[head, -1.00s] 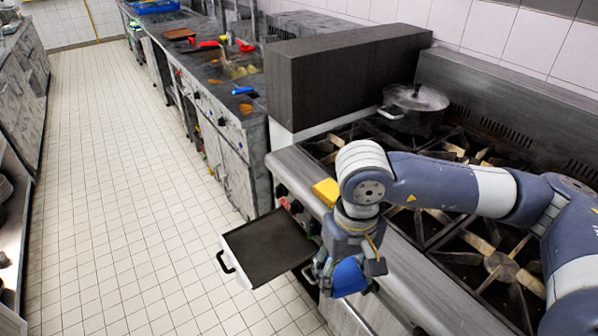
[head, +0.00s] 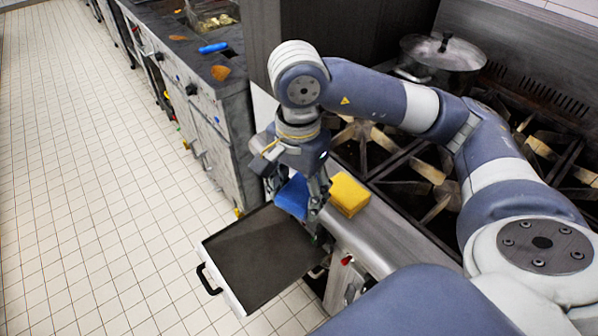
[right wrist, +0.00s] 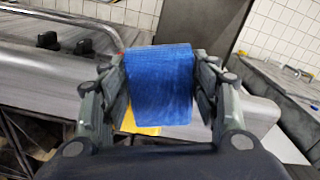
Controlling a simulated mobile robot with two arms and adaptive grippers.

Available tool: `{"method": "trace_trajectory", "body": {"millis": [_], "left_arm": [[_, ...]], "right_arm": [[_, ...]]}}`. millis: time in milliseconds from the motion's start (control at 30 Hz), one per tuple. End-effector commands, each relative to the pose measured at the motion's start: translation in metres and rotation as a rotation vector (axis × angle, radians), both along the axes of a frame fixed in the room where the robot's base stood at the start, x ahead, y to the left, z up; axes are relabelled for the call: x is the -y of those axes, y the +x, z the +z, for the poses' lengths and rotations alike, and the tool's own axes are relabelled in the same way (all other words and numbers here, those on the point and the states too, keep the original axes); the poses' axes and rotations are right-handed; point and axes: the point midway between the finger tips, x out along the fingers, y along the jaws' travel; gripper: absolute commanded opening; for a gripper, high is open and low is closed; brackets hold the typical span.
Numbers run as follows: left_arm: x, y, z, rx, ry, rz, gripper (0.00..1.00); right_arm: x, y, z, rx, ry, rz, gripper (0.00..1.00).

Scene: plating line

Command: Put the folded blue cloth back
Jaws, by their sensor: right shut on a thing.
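The folded blue cloth (head: 291,196) is between the fingers of my right gripper (head: 300,208) in the head view. The right wrist view shows the cloth (right wrist: 160,85) filling the space between both fingers of the right gripper (right wrist: 162,88). The cloth is held above the inner end of an open drawer (head: 262,258), near the stove's front edge. Whether its lower edge touches anything is hard to tell. My left gripper is not in view.
A yellow sponge-like block (head: 349,193) lies on the stove's front ledge, right beside the gripper. A lidded pot (head: 440,58) stands on the stove. A blue-handled item (head: 213,48) lies on the counter. The tiled floor at left is clear.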

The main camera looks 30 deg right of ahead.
Motion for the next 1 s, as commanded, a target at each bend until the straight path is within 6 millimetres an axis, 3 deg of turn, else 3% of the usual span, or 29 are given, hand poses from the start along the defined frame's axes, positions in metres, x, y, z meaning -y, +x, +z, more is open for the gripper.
{"method": "trace_trajectory", "body": {"millis": [33, 167, 367, 600, 1000], "left_arm": [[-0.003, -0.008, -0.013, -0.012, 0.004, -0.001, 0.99], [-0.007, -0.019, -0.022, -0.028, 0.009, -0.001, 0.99], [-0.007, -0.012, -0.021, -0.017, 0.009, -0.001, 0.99], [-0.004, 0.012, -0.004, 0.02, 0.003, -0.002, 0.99], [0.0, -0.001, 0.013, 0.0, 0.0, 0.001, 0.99]], "right_arm": [[0.003, 0.0, -0.01, 0.0, 0.001, -0.078, 0.3], [0.008, 0.0, -0.013, 0.0, 0.0, -0.232, 0.3], [0.016, 0.01, -0.012, -0.003, 0.002, -0.319, 0.3], [0.043, 0.061, -0.015, -0.004, 0.001, -0.321, 0.3], [0.08, 0.133, -0.024, -0.003, 0.002, -0.315, 0.3]]}}
